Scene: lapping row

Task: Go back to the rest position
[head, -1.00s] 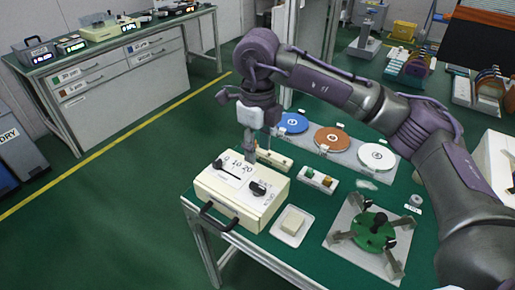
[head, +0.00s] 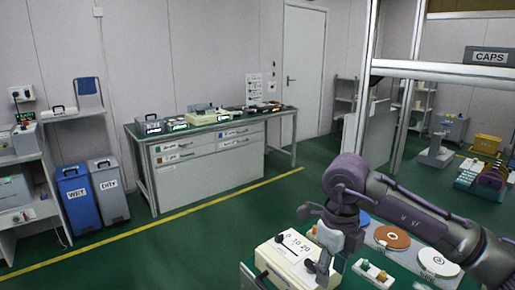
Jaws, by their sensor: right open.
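My right gripper (head: 320,268) hangs from my right arm at the lower right of the head view. Its fingers point down and are open, with nothing seen between them. It appears in front of the right part of a cream box (head: 272,262) with dials and numbers on top; I cannot tell the gap between them. My left gripper is not in view.
The green bench (head: 355,283) under the box also bears blue, orange and white discs (head: 392,238) and a small block with knobs (head: 374,272). A cabinet bench (head: 205,160) and WET and DRY bins (head: 75,196) stand beyond open green floor (head: 180,240).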

